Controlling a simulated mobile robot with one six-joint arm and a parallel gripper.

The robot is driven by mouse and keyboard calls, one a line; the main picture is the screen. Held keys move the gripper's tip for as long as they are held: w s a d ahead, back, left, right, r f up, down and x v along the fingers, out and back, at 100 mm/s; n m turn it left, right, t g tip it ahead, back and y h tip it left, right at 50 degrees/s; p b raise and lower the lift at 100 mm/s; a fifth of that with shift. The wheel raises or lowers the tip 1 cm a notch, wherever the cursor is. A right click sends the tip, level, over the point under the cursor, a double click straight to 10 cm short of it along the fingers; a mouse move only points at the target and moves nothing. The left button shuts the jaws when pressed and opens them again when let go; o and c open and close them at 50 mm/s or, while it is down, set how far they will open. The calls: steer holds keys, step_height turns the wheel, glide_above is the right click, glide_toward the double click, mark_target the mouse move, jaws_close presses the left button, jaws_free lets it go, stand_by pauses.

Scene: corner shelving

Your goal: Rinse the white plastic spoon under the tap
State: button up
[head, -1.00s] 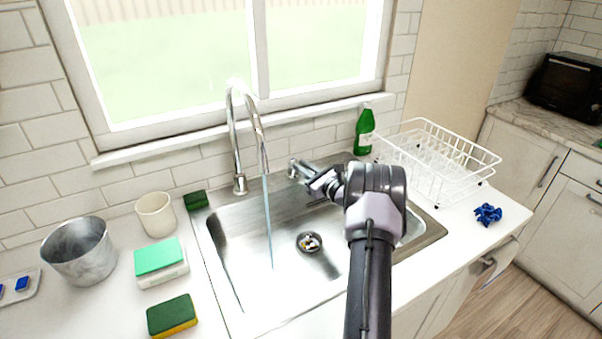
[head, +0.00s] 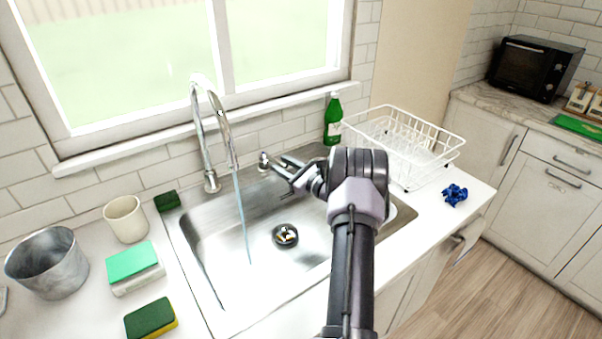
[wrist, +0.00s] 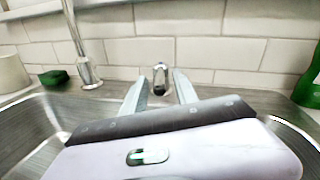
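The tap (head: 208,135) is a tall chrome spout at the back of the steel sink, and a stream of water (head: 241,215) runs from it into the basin. My gripper (head: 275,166) reaches over the sink towards the small chrome lever (head: 264,160) behind it. In the wrist view my gripper (wrist: 160,80) has its two fingers apart, with the lever (wrist: 160,74) seen between them; contact cannot be told. I cannot make out the white plastic spoon in either view. Small pale and yellowish bits show at the dark drain (head: 286,235).
A white dish rack (head: 440,140) and green bottle (head: 332,122) stand right of the sink (head: 195,290), with a blue crumpled thing (head: 454,194) in front. Left are a cream cup (head: 125,218), metal bucket (head: 48,265) and sponges (head: 150,318). A window sill runs behind.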

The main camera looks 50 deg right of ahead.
steer(key=s+a+p, duration=0.1)
steer(key=s+p, duration=0.1)
steer(key=s, duration=1.1)
steer(key=shift+s, duration=0.2)
steer(key=shift+a, duration=0.1)
